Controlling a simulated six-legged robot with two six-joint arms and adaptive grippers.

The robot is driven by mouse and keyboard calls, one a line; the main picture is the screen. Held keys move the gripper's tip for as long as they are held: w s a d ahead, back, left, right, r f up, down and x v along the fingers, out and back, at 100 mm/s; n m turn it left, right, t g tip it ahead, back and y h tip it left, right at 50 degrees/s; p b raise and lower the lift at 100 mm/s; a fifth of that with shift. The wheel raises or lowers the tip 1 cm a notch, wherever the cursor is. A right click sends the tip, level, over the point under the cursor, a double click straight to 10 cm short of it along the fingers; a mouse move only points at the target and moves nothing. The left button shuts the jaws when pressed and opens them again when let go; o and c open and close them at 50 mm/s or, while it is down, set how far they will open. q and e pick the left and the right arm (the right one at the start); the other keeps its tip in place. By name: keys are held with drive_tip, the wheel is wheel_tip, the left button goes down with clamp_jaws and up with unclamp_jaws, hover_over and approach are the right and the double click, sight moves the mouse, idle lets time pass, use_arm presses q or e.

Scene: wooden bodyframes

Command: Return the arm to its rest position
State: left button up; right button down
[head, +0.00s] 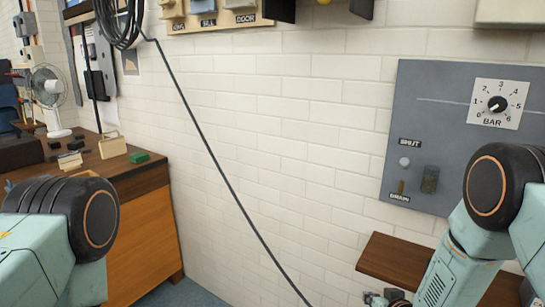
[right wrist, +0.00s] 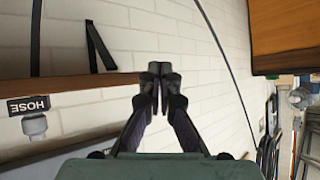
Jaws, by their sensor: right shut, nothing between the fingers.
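My right arm comes in at the right of the head view, in front of the grey wall panel. My right gripper (head: 376,298) shows only in part at the bottom edge there, below a brown wooden shelf (head: 398,258). In the right wrist view my right gripper (right wrist: 160,78) is shut and empty, its dark fingertips together in front of the white brick wall. Only the upper links of my left arm show at the lower left of the head view. My left gripper is out of view.
The grey panel (head: 440,110) carries a BAR dial (head: 497,104) and SHUT and DRAIN labels. A black cable (head: 215,155) hangs across the white brick wall. A wooden workbench (head: 150,185) with a fan (head: 50,95) stands at the left. A HOSE label (right wrist: 28,104) shows in the wrist view.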

drive_tip(key=s+f+g+b, duration=0.2)
drive_tip(key=s+f, duration=0.3)
drive_tip(key=s, duration=0.8)
drive_tip(key=s+a+f+g+b, duration=0.1)
drive_tip(key=s+f+g+b, duration=0.2)
drive_tip(key=s, duration=1.1)
drive_tip(key=s+f+g+h+b, duration=0.1)
drive_tip(key=s+f+g, duration=0.5)
drive_tip(key=s, duration=0.8)
wheel_tip(320, 180, down, 3)
drive_tip(key=shift+a+r+b, duration=0.1)
drive_tip(key=shift+a+b, duration=0.25)
drive_tip(key=shift+b, duration=0.55)
